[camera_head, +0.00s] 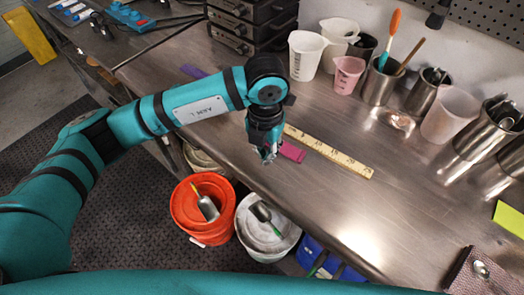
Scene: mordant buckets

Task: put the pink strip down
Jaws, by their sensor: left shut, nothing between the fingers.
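The pink strip (292,152) lies on the steel bench (340,205) near its front edge, just in front of a yellow ruler (330,152). My left gripper (268,156) points down right beside the strip's left end. Its fingers are shut and hold nothing. The gripper hides part of the bench, and perhaps the left end of the strip. I cannot tell whether the fingers touch the strip. My right gripper is not in view.
White cups (305,55), a pink cup (347,75) and steel containers (380,82) with tools stand along the wall. Dark drawers (246,22) stand at the back. An orange bucket (182,215) and a white bucket (243,222) sit below the edge. The bench's front middle is clear.

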